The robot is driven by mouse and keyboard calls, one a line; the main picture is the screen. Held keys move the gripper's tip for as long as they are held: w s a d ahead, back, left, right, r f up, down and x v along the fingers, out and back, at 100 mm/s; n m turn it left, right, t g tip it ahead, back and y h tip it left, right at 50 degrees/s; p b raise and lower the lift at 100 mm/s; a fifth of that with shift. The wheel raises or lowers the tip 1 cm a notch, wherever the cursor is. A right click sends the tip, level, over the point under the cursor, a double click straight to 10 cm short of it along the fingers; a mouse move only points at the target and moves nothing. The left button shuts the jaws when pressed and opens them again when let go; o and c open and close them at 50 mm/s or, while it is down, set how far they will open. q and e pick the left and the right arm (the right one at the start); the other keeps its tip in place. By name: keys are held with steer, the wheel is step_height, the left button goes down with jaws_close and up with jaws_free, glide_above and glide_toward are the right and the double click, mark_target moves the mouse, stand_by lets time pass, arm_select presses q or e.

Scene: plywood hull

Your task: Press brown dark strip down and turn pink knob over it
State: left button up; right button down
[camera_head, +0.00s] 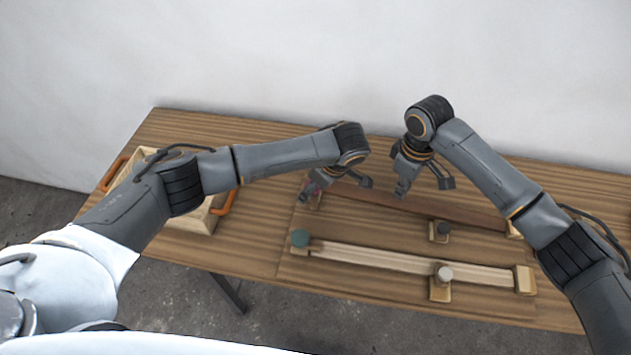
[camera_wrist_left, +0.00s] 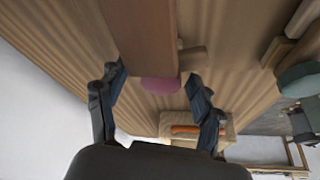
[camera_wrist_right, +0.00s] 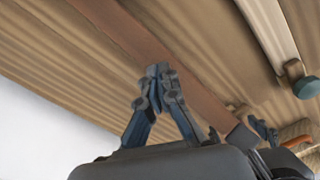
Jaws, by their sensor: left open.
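The dark brown strip (camera_head: 459,209) lies along the board on the table; it also shows in the left wrist view (camera_wrist_left: 146,35) and right wrist view (camera_wrist_right: 190,85). The pink knob (camera_wrist_left: 160,85) is at the strip's left end, beside a small wooden block. In the head view the knob is mostly hidden by my left gripper (camera_head: 308,190). My left gripper (camera_wrist_left: 155,90) is open, with a finger on either side of the knob. My right gripper (camera_head: 400,193) has its fingers together, pointing down over the strip's left half; I cannot tell if the tips (camera_wrist_right: 160,72) touch it.
A wooden tray (camera_head: 200,219) with orange handles stands left.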

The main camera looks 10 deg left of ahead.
arm_select(q)
steer(key=c, duration=1.2)
arm_select(e)
steer(key=shift+f, duration=0.15)
arm_select(q)
steer(key=shift+s, duration=0.1)
arm_select(e)
steer(key=shift+f, duration=0.6)
